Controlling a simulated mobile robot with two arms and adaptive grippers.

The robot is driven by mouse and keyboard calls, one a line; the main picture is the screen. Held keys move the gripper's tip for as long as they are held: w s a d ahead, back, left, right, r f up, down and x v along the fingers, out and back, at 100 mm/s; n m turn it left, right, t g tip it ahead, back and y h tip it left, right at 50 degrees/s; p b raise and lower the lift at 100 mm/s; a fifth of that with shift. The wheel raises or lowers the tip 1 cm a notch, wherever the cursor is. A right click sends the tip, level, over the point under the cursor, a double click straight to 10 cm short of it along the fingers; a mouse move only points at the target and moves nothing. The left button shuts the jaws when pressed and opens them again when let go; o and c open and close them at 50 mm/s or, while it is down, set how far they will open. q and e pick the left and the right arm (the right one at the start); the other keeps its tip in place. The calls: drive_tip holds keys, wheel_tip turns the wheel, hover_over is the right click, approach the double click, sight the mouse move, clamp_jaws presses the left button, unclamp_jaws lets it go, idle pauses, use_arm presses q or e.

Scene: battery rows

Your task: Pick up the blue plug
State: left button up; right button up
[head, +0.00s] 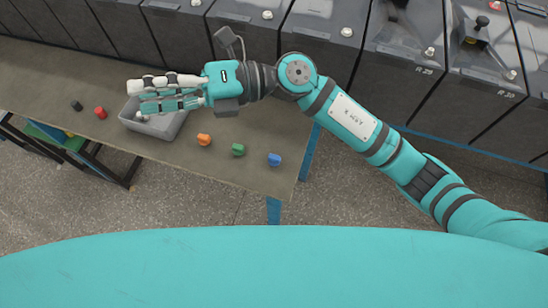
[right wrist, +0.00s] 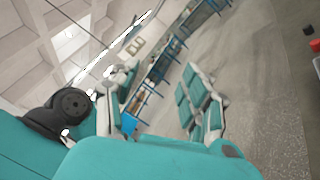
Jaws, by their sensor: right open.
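The blue plug (head: 274,159) stands on the table near its right end, in the head view. My right gripper (head: 137,96) is open and empty, above the grey bin (head: 175,126) and well to the left of the blue plug. Its fingers point left. The blue plug does not show in the right wrist view. My left gripper is not in view.
A green plug (head: 238,149) and an orange plug (head: 204,139) stand left of the blue one. A red plug (head: 100,112) and a black plug (head: 76,105) are left of the bin. Battery cases (head: 320,35) line the table's back edge.

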drive_tip(key=s+f+n+g+h, duration=0.2)
drive_tip(key=s+f+n+h, duration=0.1)
drive_tip(key=f+n+h, duration=0.25)
drive_tip(key=n+t+h+p, duration=0.2)
drive_tip(key=t+h, duration=0.5)
drive_tip(key=h, duration=0.6)
hover_over(274, 157)
drive_tip(key=f, duration=2.1)
drive_tip(key=shift+w+a+f, duration=0.2)
drive_tip(key=shift+w, duration=0.15)
drive_tip(key=f, duration=0.1)
drive_tip(key=f+p, duration=0.1)
drive_tip(key=f, duration=0.2)
drive_tip(key=shift+s+d+f, duration=0.25)
drive_tip(key=shift+s+f, duration=0.1)
drive_tip(key=shift+f, duration=0.35)
drive_tip(key=shift+c, duration=0.4)
